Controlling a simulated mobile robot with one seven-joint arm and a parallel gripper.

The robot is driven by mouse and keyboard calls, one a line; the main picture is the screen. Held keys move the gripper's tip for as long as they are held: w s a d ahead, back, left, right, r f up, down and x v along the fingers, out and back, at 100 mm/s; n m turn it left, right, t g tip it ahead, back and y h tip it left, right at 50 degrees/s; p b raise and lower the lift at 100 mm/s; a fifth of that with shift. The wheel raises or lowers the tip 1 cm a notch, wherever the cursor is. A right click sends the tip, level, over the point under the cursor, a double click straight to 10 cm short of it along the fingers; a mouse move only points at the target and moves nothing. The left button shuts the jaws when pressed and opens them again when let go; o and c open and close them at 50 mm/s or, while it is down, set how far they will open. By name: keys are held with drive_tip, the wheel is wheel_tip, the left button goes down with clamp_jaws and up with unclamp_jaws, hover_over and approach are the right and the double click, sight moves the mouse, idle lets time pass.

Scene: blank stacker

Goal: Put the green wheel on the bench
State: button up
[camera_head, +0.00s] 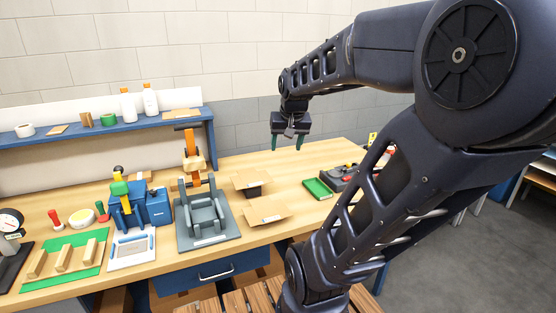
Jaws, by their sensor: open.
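A small round green piece, seemingly the green wheel (107,119), sits on the blue shelf (70,135) above the back of the bench. The wooden bench (157,262) runs below the shelf and to the right. My gripper (287,144) hangs above the right part of the bench, pointing down. Its green-tipped fingers are apart with nothing between them. It is well to the right of the green wheel.
The shelf also holds a white roll (25,130), a brown block (87,119) and white bottles (128,104). An orange-handled press (203,215), a blue machine (148,207), cardboard boxes (267,211) and a green tray (318,188) stand on the bench.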

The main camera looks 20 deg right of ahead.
drive_tip(key=s+a+f+n, duration=0.1)
drive_tip(key=s+a+n, duration=0.2)
drive_tip(key=s+a, duration=0.3)
drive_tip(key=shift+s, duration=0.65)
idle(0.7)
